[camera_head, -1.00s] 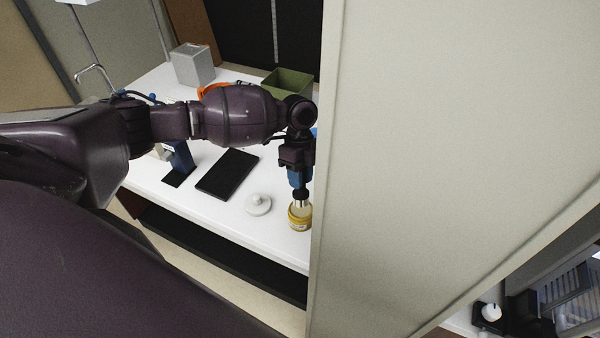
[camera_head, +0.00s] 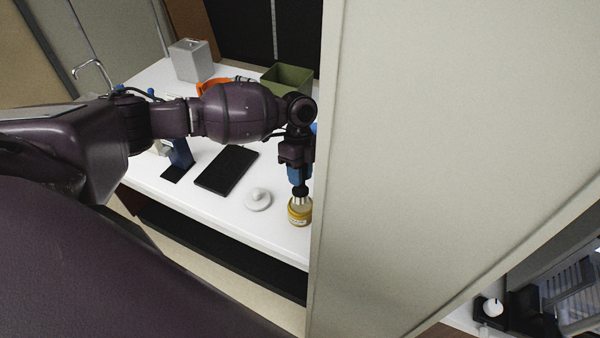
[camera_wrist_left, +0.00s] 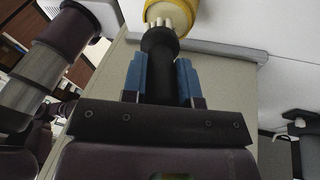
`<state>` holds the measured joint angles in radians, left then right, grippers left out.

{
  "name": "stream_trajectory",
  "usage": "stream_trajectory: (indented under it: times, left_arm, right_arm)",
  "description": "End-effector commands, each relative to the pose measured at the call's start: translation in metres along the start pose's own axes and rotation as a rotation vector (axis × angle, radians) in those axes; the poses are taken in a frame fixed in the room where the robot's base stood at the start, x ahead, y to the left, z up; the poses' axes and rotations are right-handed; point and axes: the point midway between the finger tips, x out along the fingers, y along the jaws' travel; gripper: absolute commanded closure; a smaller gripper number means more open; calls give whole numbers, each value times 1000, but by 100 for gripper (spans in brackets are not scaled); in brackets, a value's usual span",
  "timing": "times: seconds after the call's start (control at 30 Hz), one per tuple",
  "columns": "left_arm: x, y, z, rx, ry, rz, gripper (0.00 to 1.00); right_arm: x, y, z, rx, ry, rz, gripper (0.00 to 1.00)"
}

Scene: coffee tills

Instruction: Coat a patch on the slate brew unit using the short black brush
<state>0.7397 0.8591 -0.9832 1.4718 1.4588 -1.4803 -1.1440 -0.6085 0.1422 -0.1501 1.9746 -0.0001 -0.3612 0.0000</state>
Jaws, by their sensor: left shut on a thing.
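My left gripper (camera_head: 300,188) is shut on the short black brush (camera_wrist_left: 160,58), whose handle sits between the blue fingers in the left wrist view. The brush points down in the head view, its pale bristles at the mouth of a yellow jar (camera_head: 299,217). The jar also shows in the left wrist view (camera_wrist_left: 181,9); how deep the bristles reach inside is hard to tell. I cannot make out the slate brew unit for certain in either view. My right gripper is not in view.
A white knobbed lid (camera_head: 258,200) lies left of the jar on the white counter (camera_head: 222,213). A black slab (camera_head: 227,169), a grey box (camera_head: 190,60) and a green bin (camera_head: 287,79) stand farther back. A tall beige panel (camera_head: 430,130) closes off the right, close to my gripper.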

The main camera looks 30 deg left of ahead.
Motion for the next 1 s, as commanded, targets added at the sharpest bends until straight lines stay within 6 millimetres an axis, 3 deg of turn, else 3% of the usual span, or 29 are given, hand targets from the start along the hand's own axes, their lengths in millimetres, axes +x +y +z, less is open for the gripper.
stream_trajectory:
  times: [1.0]
  left_arm:
    - [9, -3, 2, 0, 0, -1, 96]
  right_arm:
    - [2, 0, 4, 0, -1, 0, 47]
